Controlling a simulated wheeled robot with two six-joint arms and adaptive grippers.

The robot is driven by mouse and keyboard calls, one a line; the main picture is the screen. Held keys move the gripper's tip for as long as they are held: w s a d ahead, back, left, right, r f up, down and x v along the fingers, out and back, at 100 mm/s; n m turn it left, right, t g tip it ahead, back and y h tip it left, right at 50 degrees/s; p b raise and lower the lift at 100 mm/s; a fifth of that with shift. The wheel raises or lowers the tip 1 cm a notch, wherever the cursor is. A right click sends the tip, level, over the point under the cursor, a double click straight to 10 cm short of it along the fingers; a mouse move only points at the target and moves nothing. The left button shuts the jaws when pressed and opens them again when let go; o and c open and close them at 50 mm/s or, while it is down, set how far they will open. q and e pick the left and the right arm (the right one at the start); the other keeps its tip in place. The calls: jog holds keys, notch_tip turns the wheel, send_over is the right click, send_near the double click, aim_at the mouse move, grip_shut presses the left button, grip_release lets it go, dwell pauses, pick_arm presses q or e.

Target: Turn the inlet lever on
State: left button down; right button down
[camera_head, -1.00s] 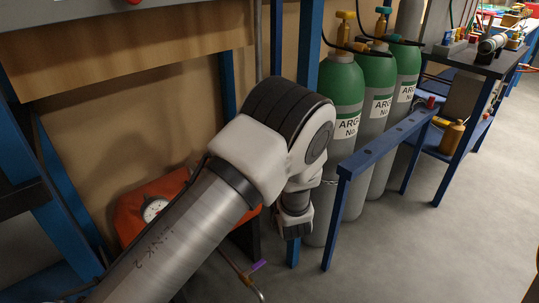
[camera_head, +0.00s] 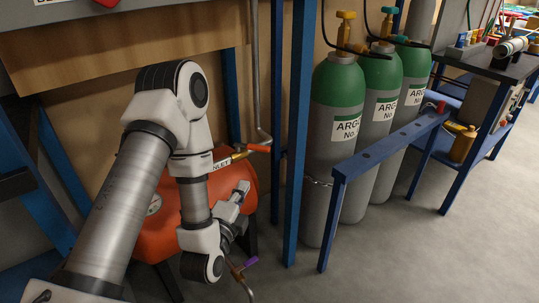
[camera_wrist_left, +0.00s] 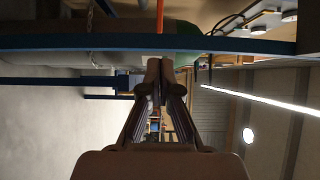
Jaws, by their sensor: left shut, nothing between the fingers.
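The inlet lever (camera_head: 258,148) has an orange handle and sits on a brass valve above the red tank (camera_head: 178,238). A white label reading "INLET" (camera_head: 221,163) is beside it. The handle points right, roughly level, toward the grey pipe. My left gripper (camera_head: 242,187) is below the lever, in front of the tank, pointing up and apart from it. In the left wrist view the gripper (camera_wrist_left: 160,66) is shut and empty. An orange strip (camera_wrist_left: 160,16) lies beyond its tips there; I cannot tell whether it is the lever. My right gripper is not in view.
A blue post (camera_head: 297,130) stands right of the gripper. Green-topped argon cylinders (camera_head: 338,85) stand behind a blue rail (camera_head: 385,147). A purple handle (camera_head: 251,261) is low on a pipe below the gripper. The floor at right is clear.

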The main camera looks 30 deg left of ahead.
aim_at(258, 151)
pick_arm(q)
jog(key=x, duration=0.4)
jog(key=a+x, duration=0.1)
jog(key=x, duration=0.4)
jog(key=p+x, duration=0.1)
jog(key=x, duration=0.4)
jog(key=shift+s+a+f, duration=0.1)
jog(key=shift+s+a, duration=0.05)
jog(key=shift+a, duration=0.05)
